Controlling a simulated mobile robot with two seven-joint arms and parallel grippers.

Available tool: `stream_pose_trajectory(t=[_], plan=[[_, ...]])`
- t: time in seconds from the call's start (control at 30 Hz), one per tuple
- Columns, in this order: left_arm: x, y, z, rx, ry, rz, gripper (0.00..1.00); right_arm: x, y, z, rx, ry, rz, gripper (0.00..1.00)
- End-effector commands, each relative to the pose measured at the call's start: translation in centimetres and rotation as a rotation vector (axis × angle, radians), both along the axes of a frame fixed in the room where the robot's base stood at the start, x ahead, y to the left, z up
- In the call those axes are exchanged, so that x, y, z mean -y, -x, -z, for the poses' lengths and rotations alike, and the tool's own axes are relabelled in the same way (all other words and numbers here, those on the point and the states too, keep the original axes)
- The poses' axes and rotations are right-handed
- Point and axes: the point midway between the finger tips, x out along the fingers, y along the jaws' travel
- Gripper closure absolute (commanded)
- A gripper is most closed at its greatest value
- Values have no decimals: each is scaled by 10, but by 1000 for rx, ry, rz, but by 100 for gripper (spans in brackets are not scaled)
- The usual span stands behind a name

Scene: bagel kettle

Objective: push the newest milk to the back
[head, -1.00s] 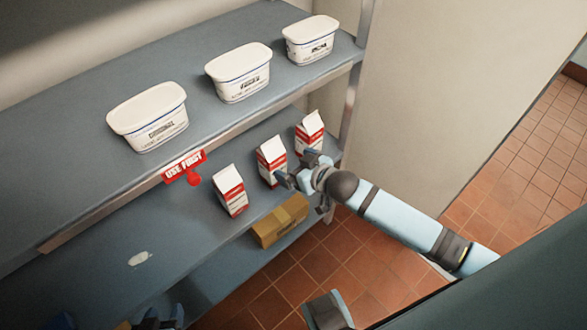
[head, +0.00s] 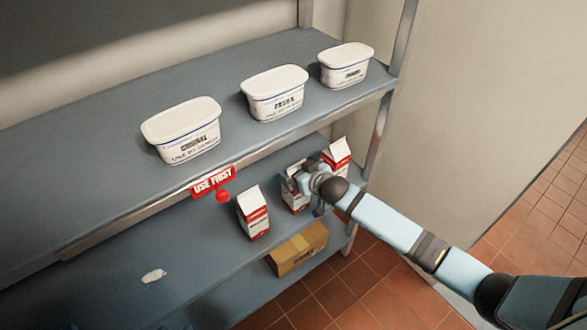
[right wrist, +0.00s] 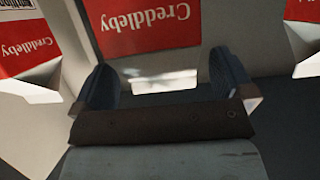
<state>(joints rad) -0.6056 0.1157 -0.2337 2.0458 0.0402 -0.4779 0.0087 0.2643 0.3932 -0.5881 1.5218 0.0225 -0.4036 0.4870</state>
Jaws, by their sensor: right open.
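Three red-and-white milk cartons stand upright in a row on the lower shelf (head: 120,272): a left carton (head: 253,213), a middle carton (head: 292,203) and a right carton (head: 337,157). My right gripper (head: 294,182) is open at the middle carton, partly hiding it. In the right wrist view its fingers (right wrist: 163,85) are spread on either side of the middle carton's red "Creddleby" face (right wrist: 150,28), which appears upside down. Parts of the neighbouring cartons show at both edges. I cannot read any dates. My left gripper is not clearly visible.
A red "USE FIRST" sign (head: 213,182) hangs on the upper shelf's front edge. Three white tubs, including the left one (head: 182,133), stand on the upper shelf. A cardboard box (head: 298,250) sits below the cartons. A metal post (head: 378,135) stands at the right.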

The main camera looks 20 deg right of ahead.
Motion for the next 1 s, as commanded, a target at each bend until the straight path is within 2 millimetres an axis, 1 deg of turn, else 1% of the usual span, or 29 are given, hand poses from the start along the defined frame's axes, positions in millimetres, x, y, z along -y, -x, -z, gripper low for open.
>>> stream_pose_trajectory(t=[0.03,0.2,0.33,0.6,0.77,0.8,0.87,0.9,0.97,1.0], plan=[[-1,0,2,-1,-1,1,50,-3,-8,3,1,0,0,0],[-2,0,3,1,-6,4,50,-8,-23,10,0,0,0,0],[-3,0,3,2,-8,6,50,-10,-28,13,0,0,-1,0],[-3,-1,1,4,-7,4,50,-10,-29,13,0,0,0,0],[-1,-2,1,4,-1,0,50,-10,-28,12,0,0,0,37],[0,-2,0,4,1,0,50,-10,-28,12,0,0,0,46],[1,-2,0,4,4,-2,50,-10,-28,12,0,0,0,60],[1,-2,0,4,5,-3,50,-10,-28,12,0,0,0,69],[2,-2,0,4,6,-4,50,-10,-28,13,0,0,0,83],[2,-2,0,4,6,-4,50,-10,-29,9,5,-2,-1,88]])
